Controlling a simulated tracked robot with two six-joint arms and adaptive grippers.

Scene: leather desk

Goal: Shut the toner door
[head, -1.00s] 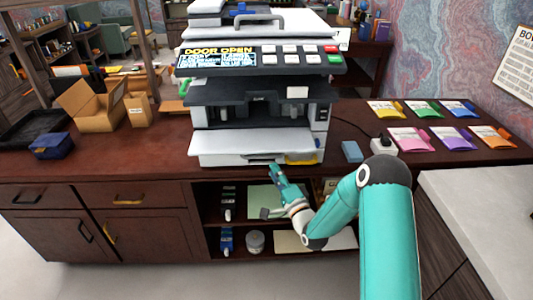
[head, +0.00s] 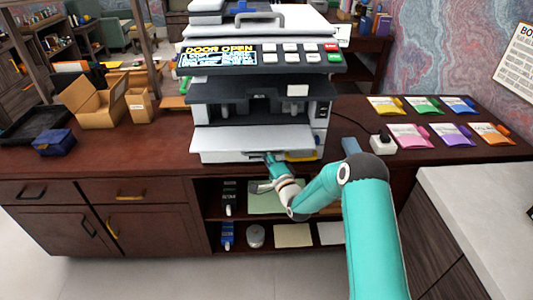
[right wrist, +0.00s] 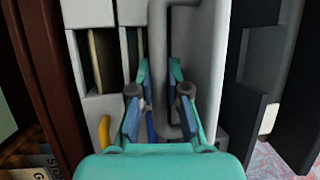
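The printer's toner door (head: 250,139) is a white flap, open and folded forward from the printer's front, below a dark interior. The display reads "DOOR OPEN". My right gripper (head: 268,158) is at the printer's front, by the flap's front edge. In the right wrist view its teal fingers (right wrist: 160,75) are apart. A grey bent bar (right wrist: 160,35) shows in the gap between them; I cannot tell whether they touch it. A pale panel (right wrist: 205,60) stands beside the bar. My left gripper is not in view.
A yellow handle (head: 302,155) is right of my gripper on the printer's front. A blue block (head: 350,146) and a white socket box (head: 383,144) lie to the right. Open shelves are below the desk top. Cartons (head: 95,103) stand at the left.

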